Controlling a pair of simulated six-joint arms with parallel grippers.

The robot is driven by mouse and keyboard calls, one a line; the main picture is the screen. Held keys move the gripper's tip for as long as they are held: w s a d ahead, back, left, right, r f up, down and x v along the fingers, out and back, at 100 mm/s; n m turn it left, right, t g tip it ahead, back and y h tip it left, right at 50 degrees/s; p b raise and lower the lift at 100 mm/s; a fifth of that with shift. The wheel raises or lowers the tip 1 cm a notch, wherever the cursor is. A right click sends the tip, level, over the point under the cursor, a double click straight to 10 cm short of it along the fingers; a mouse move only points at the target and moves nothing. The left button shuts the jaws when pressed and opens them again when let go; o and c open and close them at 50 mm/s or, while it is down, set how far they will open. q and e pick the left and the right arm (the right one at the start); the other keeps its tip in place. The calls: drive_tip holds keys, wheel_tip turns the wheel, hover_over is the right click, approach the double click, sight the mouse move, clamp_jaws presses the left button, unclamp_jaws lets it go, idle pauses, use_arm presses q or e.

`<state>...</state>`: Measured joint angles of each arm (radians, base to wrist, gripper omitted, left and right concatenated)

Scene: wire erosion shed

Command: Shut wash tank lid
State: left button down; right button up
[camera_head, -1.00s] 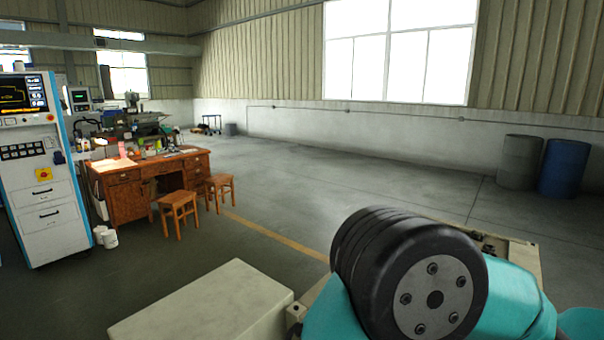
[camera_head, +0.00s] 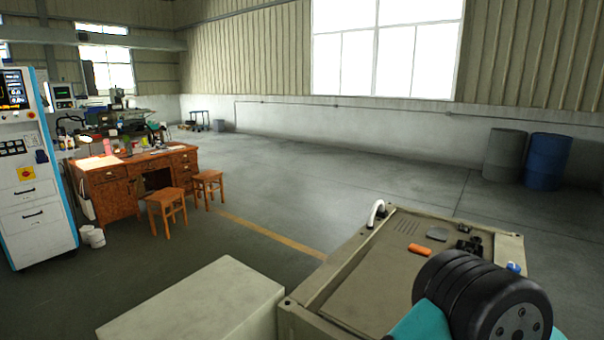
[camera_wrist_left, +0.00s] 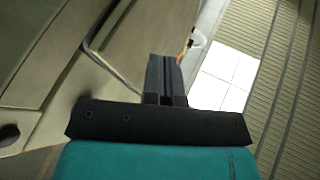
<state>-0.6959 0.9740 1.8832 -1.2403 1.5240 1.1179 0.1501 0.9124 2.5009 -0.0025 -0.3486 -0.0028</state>
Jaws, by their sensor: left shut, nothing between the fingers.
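A beige, box-shaped unit (camera_head: 345,302) with a raised rim stands at the lower right in the head view; it may be the wash tank. Its flat top is in sight, but I cannot tell which part is the lid. My left gripper (camera_wrist_left: 166,72) is shut and empty in the left wrist view, with beige panels (camera_wrist_left: 35,50) beside it at the left. A thin grey cable or bar (camera_wrist_left: 105,66) runs close to its fingers; contact cannot be told. Neither gripper shows in the head view, where a black and teal arm joint of mine hides the unit's near right part.
An orange item (camera_head: 420,249), a grey item (camera_head: 437,234) and a white curved hose (camera_head: 376,213) are on the unit. A plain beige box (camera_head: 205,300) stands left of it. A wooden desk (camera_head: 115,195), stools and blue drum (camera_head: 547,161) stand farther off. The floor between is clear.

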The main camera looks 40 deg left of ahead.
use_arm(q)
drive_tip(key=shift+r, duration=0.1)
idle(0.3)
drive_tip(key=s+r, duration=0.2)
drive_tip(key=s, duration=0.6)
drive_tip(key=s+a+r, duration=0.1)
drive_tip(key=s+r, duration=0.1)
drive_tip(key=s, duration=0.6)
drive_tip(key=shift+r, duration=0.4)
